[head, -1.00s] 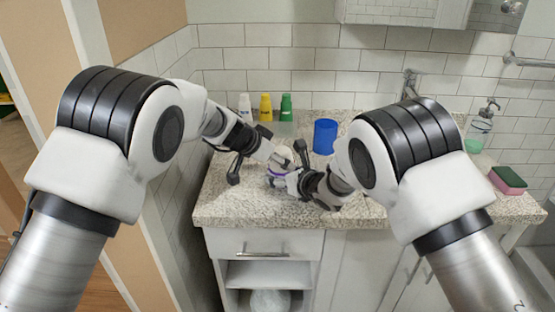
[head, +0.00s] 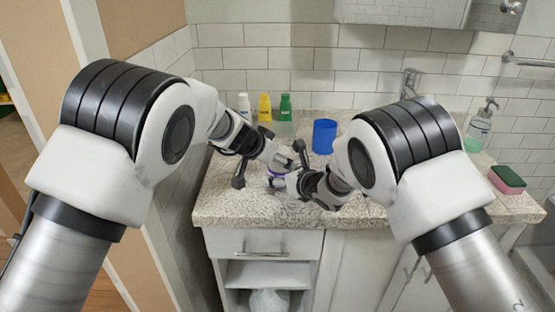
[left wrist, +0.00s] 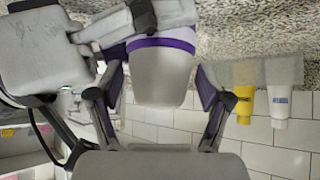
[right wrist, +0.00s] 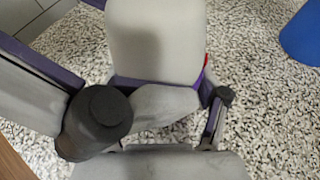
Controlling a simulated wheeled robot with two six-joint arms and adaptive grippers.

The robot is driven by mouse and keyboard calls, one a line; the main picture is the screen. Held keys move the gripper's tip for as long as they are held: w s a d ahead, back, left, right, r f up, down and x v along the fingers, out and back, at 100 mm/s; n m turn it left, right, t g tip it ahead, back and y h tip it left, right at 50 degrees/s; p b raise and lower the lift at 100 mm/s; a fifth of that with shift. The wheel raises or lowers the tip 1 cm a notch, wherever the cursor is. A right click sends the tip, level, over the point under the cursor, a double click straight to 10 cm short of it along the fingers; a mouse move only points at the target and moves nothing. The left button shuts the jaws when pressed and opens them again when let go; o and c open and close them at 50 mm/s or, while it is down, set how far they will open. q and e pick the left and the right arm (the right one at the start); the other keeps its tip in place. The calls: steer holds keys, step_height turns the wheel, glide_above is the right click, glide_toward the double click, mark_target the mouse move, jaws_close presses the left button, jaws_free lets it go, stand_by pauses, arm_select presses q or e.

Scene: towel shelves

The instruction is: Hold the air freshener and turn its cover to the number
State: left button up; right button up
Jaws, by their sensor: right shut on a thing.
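The air freshener (head: 275,174) is held above the counter, small and partly covered by my grippers in the head view. In the left wrist view its pale grey tapered cover (left wrist: 162,78) with a purple band lies between the fingers of my left gripper (left wrist: 160,90). Gaps show on both sides, so this gripper is open around the cover without touching it. My right gripper (right wrist: 165,108) is shut on the freshener's pale lower part, below the purple band; the grey cover also shows in the right wrist view (right wrist: 155,35). No number is readable.
A blue cup (head: 324,136) stands just behind the grippers. White, yellow and green bottles (head: 265,106) stand at the back left. A soap dispenser (head: 480,125) and a sponge (head: 507,180) are on the right. The speckled counter (head: 235,205) is bare at its front left.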

arm_select(q)
steer(key=shift+r, duration=0.1)
steer(key=v, duration=1.2)
step_height(320, 180, up, 5)
steer(key=w+d+g+y, duration=0.2)
steer(key=g+y, duration=0.1)
steer(key=x, duration=1.4)
steer(key=shift+d+f, duration=0.1)
steer(key=shift+f, duration=0.25)
steer(key=c, duration=0.9)
